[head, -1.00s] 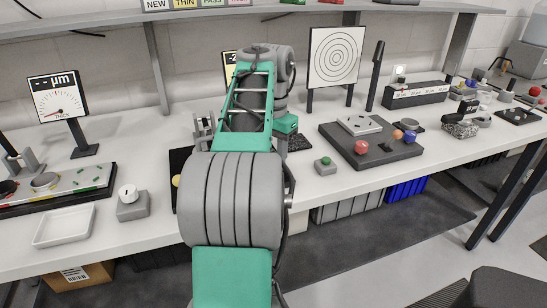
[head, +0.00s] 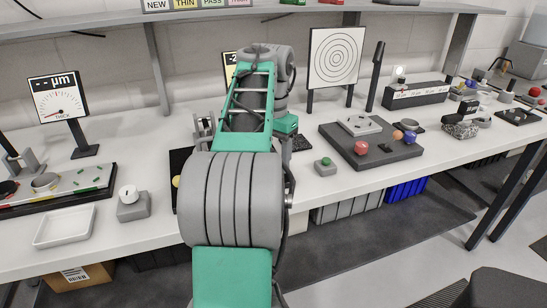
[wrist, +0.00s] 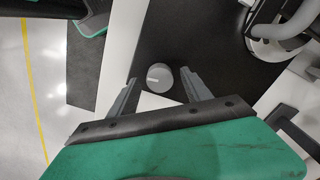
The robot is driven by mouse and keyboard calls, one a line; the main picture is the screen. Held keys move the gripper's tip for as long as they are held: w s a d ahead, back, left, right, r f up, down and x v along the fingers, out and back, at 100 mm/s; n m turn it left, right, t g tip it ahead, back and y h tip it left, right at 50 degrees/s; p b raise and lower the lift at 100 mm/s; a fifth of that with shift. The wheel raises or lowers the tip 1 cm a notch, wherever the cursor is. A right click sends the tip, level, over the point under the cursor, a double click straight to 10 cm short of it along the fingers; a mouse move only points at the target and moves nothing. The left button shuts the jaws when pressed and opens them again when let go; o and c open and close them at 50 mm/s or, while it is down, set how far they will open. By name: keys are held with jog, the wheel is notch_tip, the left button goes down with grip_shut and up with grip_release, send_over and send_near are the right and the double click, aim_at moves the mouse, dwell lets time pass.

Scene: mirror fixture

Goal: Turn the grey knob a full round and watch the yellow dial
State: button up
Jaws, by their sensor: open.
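A round grey knob (wrist: 158,79) with a pale mark on its face shows in the wrist view, at the edge of a black plate (wrist: 195,40). My gripper (wrist: 160,76) is open, with one finger on each side of the knob. There is a gap at the left finger; whether the right finger touches I cannot tell. In the head view my arm hides the knob and gripper. A yellow-faced panel (head: 229,59) with a dark figure stands behind my arm, mostly hidden, so its reading cannot be made out.
A metal fixture (head: 204,124) stands left of my arm. A white knob on a grey box (head: 133,204), a white tray (head: 65,226) and a gauge (head: 58,97) are further left.

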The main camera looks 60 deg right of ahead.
notch_tip(320, 180, up, 8)
jog(key=p, duration=0.6)
jog(key=shift+f+p, duration=0.1)
jog(key=shift+p, duration=0.25)
jog(key=shift+f, duration=0.1)
